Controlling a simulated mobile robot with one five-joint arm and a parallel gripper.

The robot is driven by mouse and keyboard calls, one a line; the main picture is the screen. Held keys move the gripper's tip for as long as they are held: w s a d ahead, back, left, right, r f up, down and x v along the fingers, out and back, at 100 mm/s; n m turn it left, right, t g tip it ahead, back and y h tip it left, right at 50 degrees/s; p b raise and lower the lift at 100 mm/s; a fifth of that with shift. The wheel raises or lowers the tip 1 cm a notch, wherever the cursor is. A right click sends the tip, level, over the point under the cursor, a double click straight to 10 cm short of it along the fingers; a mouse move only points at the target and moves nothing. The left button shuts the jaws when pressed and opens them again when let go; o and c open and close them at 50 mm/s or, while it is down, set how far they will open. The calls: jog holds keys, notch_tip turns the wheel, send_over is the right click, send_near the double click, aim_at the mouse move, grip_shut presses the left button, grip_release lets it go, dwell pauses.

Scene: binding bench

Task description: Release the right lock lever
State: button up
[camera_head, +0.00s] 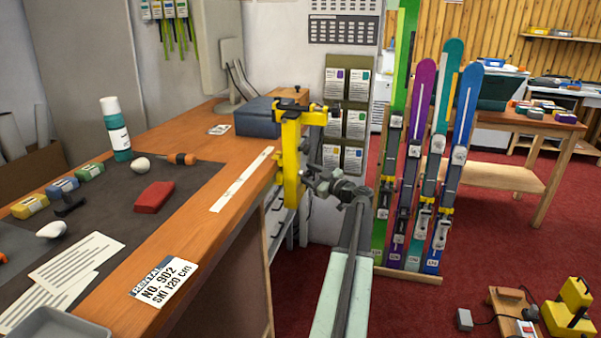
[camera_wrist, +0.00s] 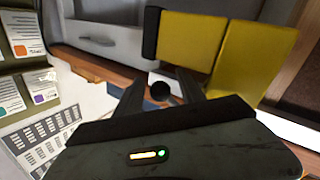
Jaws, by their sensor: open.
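A yellow clamp-like fixture (camera_head: 291,150) with black parts on top stands at the right edge of the wooden bench. In the wrist view its yellow faces (camera_wrist: 255,60) fill the upper right. A dark round knob (camera_wrist: 160,91) shows between my gripper's fingertips (camera_wrist: 160,85); I take it as the end of a lock lever, but its arm is hidden. The fingers are apart, one on each side of the knob, and I cannot tell whether they touch it. In the head view my gripper (camera_head: 312,180) is just right of the fixture.
The bench (camera_head: 235,170) holds a blue box (camera_head: 258,117), a green bottle (camera_head: 116,130) and a red block (camera_head: 154,196) to the left. Upright skis (camera_head: 425,160) stand in a rack behind my arm.

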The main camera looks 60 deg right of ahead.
jog(key=shift+x, duration=1)
grip_shut()
jog(key=shift+s+d, duration=0.1)
jog(key=shift+s, duration=0.05)
dwell(0.5)
